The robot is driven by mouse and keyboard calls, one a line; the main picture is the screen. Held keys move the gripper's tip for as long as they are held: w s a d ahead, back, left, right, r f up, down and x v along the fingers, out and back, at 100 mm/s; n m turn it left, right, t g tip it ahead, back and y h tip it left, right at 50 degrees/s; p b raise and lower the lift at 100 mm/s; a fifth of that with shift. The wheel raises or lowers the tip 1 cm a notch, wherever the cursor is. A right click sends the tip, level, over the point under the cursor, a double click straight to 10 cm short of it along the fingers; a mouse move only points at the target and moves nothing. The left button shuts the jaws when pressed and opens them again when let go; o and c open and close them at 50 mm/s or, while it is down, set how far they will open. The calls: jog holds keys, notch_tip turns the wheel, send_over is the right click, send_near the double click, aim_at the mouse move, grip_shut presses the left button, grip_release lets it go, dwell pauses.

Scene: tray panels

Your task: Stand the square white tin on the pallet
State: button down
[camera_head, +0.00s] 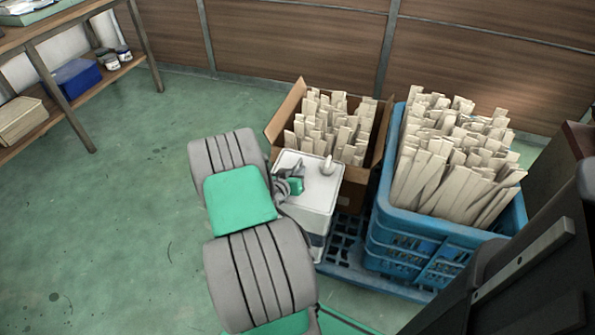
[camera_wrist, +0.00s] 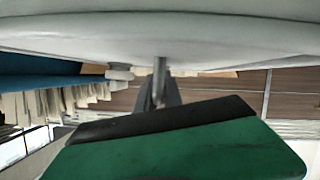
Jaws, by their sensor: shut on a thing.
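The square white tin (camera_head: 312,207) is upright in the head view, with a pale lid, a small spout or cap on top and a dark band low on its side. My gripper (camera_head: 296,180) is shut on it at the top, by the lid's left side; the fingertips are partly hidden. The blue pallet (camera_head: 345,262) shows behind and to the right of the tin. The tin overlaps the pallet's left end in the picture; whether its base touches the pallet I cannot tell. In the wrist view a pale surface, probably the tin (camera_wrist: 160,35), fills the top.
A cardboard box (camera_head: 285,112) of wooden slats stands close behind the tin. A blue crate (camera_head: 400,235) of slats stands on the pallet's right. A shelf (camera_head: 75,35) is at the far left. The green floor (camera_head: 120,220) is open on the left.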

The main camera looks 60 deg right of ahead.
jog(key=shift+s+a+f, duration=0.2)
jog(key=shift+s+f, duration=0.15)
jog(key=shift+f, duration=0.1)
jog(key=c, duration=1.8)
grip_release()
jog(key=o, duration=0.4)
jog(key=shift+w+d+r, duration=0.15)
jog(key=shift+w+r, duration=0.05)
jog(key=shift+r, duration=0.1)
